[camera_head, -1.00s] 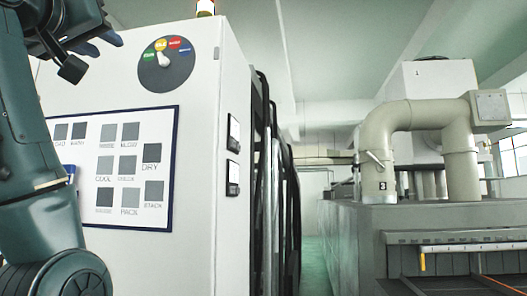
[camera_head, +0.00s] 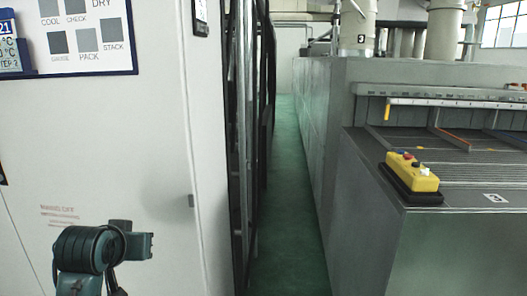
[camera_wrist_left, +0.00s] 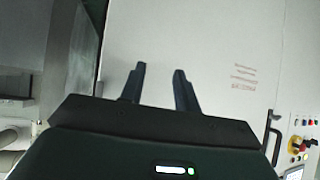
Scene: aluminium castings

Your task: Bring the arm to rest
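My left gripper (camera_wrist_left: 158,86) shows in the left wrist view with its two dark fingers apart and nothing between them. Behind the fingers is the pale cabinet face with red lettering; I cannot tell the exact gap to it. In the head view, a dark teal part of my left arm stands low at the bottom left, in front of the white cabinet (camera_head: 120,150). The fingers cannot be made out clearly there. My right arm and right gripper are in neither view.
A yellow control box (camera_head: 411,172) with buttons sits on the grey machine (camera_head: 400,250) at right. A narrow green aisle (camera_head: 290,190) runs between cabinet and machine. A board (camera_head: 75,62) with grey squares hangs on the cabinet. A button panel (camera_wrist_left: 303,130) stands at the wrist view's right.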

